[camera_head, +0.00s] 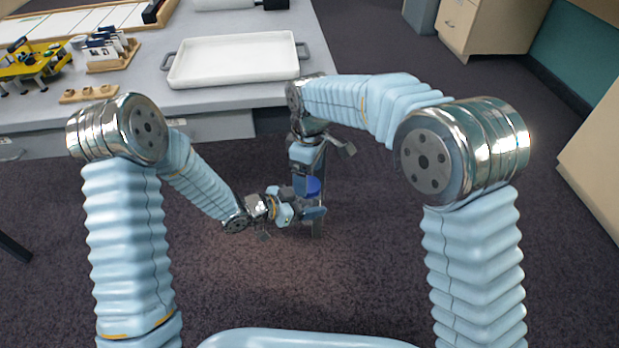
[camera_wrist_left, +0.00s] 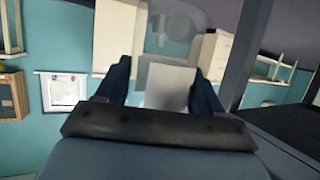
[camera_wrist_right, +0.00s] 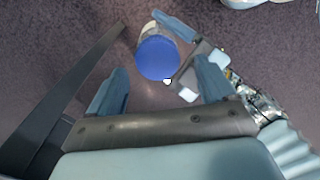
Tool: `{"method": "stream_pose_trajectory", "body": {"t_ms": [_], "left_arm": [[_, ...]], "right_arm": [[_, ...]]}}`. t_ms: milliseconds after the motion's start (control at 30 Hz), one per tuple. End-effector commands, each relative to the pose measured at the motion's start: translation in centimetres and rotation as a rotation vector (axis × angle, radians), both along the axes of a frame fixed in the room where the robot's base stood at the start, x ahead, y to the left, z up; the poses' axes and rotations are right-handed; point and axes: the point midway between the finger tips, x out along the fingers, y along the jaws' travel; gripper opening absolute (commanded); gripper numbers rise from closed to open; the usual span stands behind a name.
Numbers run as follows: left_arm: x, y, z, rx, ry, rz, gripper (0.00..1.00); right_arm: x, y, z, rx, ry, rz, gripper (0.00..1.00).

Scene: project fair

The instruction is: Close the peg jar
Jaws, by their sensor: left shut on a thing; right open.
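The peg jar (camera_wrist_left: 165,85) is a translucent jar with a pale label, upright between the fingers of my left gripper (camera_head: 314,212), which is shut on it. It is held in the air over the carpet, in front of the table. A round blue lid (camera_wrist_right: 156,58) covers the jar's near end in the right wrist view; it also shows in the head view (camera_head: 314,186). How tightly it sits cannot be told. My right gripper (camera_wrist_right: 160,84) is open, just above the lid, with one finger at each side and clear of it. The jar's contents are unclear.
The grey table (camera_head: 150,92) behind carries a white tray (camera_head: 235,60), a wooden rack (camera_head: 108,50), a wooden strip with holes (camera_head: 88,94) and a yellow model (camera_head: 30,62). A cabinet (camera_head: 490,25) stands at the back right. Carpet around the grippers is clear.

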Motion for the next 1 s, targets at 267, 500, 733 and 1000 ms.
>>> {"method": "stream_pose_trajectory", "body": {"t_ms": [267,500,733,1000], "left_arm": [[-0.1,0.0,0.0,-0.001,-0.001,-0.002,0.0],[-0.1,0.0,0.0,-0.001,-0.001,-0.002,0.0],[-0.1,-0.1,0.0,-0.001,0.0,-0.003,0.0],[-0.1,-0.1,0.0,-0.001,0.0,-0.003,0.0]], "right_arm": [[0.1,-0.2,1.7,-0.002,-0.002,-0.003,0.83],[0.2,-0.2,1.7,-0.002,-0.003,0.009,0.8],[0.2,-0.1,2.6,0.005,-0.004,0.369,0.8],[0.2,-0.1,4.4,0.011,-0.012,1.033,0.8]]}}
